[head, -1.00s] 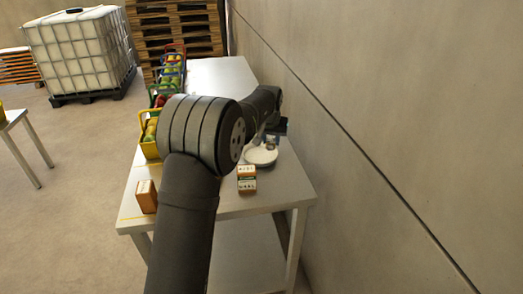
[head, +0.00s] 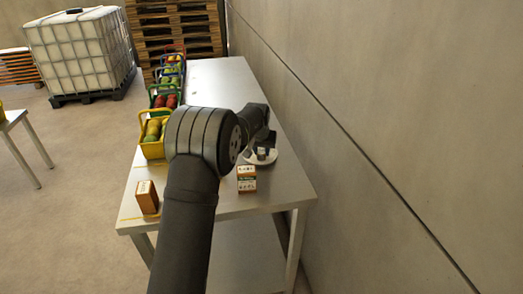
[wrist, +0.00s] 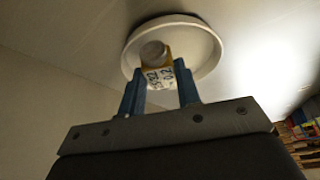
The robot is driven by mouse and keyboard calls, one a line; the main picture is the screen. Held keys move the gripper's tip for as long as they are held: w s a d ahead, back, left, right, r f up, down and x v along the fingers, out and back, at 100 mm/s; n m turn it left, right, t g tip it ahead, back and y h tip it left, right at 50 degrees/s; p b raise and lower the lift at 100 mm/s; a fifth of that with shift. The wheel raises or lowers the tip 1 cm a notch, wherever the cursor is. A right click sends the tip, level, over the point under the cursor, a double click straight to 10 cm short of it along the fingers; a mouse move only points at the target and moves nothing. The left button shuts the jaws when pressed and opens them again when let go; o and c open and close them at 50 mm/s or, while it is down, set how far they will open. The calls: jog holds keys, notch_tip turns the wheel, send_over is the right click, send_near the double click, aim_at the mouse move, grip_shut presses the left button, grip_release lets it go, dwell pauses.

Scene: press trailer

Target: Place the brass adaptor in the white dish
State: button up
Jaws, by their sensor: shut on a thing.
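The white dish (head: 290,161) lies on the table close to the wall side, partly hidden by my arm and gripper. It shows in the wrist view as a round white rim (wrist: 212,50). My gripper (head: 264,154), with blue fingers (wrist: 160,88), is shut on a small round-ended piece, which I take for the brass adaptor (wrist: 158,68). It looks grey at its end, with a yellow and white label with dark lettering. In the wrist view it overlaps the dish's inside. I cannot tell whether it touches the dish.
An orange-brown box with a white label (head: 246,179) stands just in front of the dish. Another orange-brown box (head: 147,197) stands at the near left corner. Yellow (head: 152,150), red and other coloured bins of produce line the left edge. A wall runs along the right.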

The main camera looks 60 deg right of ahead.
jog(key=shift+f, duration=0.55)
jog(key=o, duration=1.1)
jog(key=shift+c, duration=0.2)
jog(key=shift+r, duration=0.1)
jog(key=shift+r, duration=0.25)
jog(key=v, duration=1.2)
jog(key=shift+r, duration=0.25)
jog(key=shift+f, duration=0.1)
jog(key=x, duration=1.2)
jog(key=shift+f, duration=0.4)
jog(key=shift+r, duration=0.25)
